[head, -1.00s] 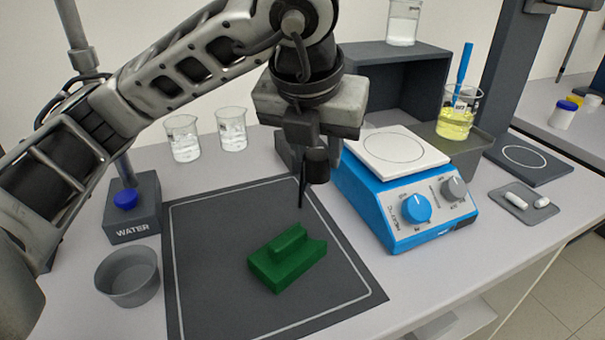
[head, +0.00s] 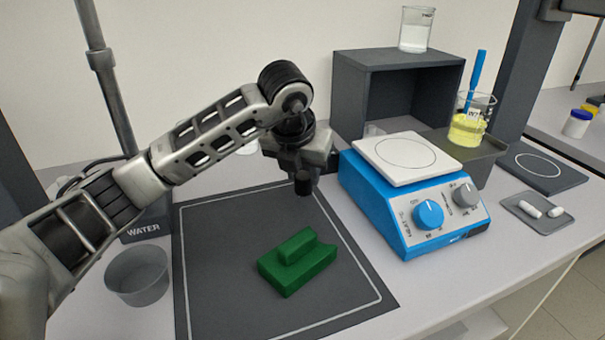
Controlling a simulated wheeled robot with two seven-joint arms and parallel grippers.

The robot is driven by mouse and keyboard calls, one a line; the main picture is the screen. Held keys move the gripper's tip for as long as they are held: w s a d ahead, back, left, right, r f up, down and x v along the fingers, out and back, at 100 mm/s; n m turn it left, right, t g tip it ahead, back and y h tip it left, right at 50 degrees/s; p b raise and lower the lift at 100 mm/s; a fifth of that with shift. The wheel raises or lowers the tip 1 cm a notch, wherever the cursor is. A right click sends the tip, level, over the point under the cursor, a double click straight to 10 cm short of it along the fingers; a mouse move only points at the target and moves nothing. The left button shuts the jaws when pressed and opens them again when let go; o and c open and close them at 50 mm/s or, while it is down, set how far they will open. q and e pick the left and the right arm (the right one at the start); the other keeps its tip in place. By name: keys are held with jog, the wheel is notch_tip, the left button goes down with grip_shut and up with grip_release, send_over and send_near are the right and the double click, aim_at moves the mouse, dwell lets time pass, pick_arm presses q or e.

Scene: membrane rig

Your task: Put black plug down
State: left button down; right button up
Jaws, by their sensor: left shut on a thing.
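My left gripper (head: 302,175) comes in from the left and is shut on the black plug (head: 304,187). The plug is a small dark cylinder, and its upper part is hidden by the gripper. It shows over the back right part of the dark mat (head: 215,270), behind the green block (head: 297,262). I cannot tell whether its lower end touches the mat. My right gripper is not in view.
The blue hotplate (head: 410,215) stands right of my gripper, with a dark open box (head: 345,95) behind. A grey bowl (head: 137,278) stands left of the mat. The mat's front left is clear.

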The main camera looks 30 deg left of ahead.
pick_arm(q)
jog(key=shift+f, duration=0.6)
jog(key=c, duration=1)
grip_release()
jog(key=shift+f, duration=0.1)
jog(key=shift+r, duration=0.25)
jog(key=v, duration=1.1)
jog(key=shift+s+d+r, duration=0.1)
jog(key=shift+s+r, duration=0.1)
jog(key=shift+r, duration=0.15)
